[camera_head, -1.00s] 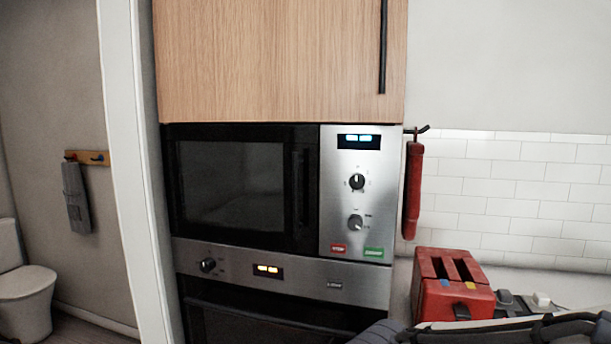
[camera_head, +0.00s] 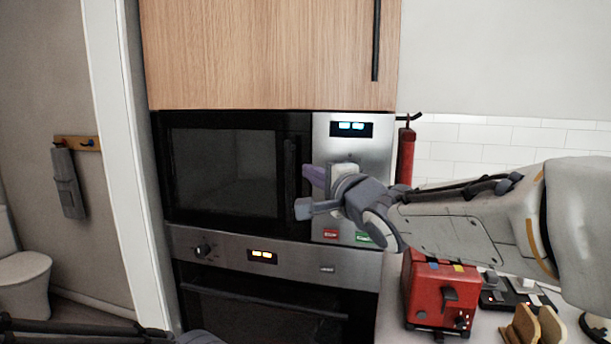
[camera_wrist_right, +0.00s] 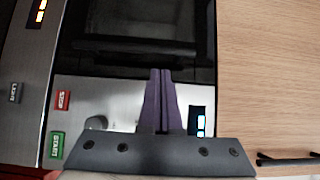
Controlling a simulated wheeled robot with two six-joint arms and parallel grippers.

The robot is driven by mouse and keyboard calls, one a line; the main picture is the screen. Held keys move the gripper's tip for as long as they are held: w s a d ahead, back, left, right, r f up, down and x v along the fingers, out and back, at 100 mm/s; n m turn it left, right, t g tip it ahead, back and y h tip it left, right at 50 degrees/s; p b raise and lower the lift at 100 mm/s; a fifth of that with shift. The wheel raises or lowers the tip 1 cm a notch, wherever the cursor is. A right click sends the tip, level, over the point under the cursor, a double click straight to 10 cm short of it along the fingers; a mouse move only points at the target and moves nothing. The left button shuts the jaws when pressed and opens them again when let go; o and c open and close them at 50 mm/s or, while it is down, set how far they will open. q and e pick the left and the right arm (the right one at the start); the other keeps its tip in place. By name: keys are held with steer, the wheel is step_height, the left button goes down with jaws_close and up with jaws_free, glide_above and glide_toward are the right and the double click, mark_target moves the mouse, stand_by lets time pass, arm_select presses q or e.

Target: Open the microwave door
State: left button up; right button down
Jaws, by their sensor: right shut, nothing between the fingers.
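The built-in microwave (camera_head: 352,152) has a black door (camera_head: 225,170) that is closed. Its dark vertical handle (camera_head: 291,185) runs along the door's right side, beside the steel control panel. In the right wrist view the dark door (camera_wrist_right: 130,22) fills the upper middle, turned sideways. My right gripper (camera_head: 308,172) is in front of the control panel, just right of the handle. Its purple fingers (camera_wrist_right: 161,72) are together and empty, with tips near the door's edge by the panel. The gripper and arm hide part of the panel's knobs.
An oven (camera_head: 265,300) sits below the microwave and a wooden cabinet (camera_head: 270,50) above it. A red toaster (camera_head: 436,300) stands on the counter beneath my right arm. A red item (camera_head: 406,155) hangs beside the panel. A doorway with a toilet is at the left.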

mark_target(297, 167)
steer(key=p+x, duration=0.1)
steer(key=x, duration=0.5)
steer(key=shift+w, duration=0.15)
steer(key=shift+a+f, duration=0.1)
steer(key=shift+a, duration=0.05)
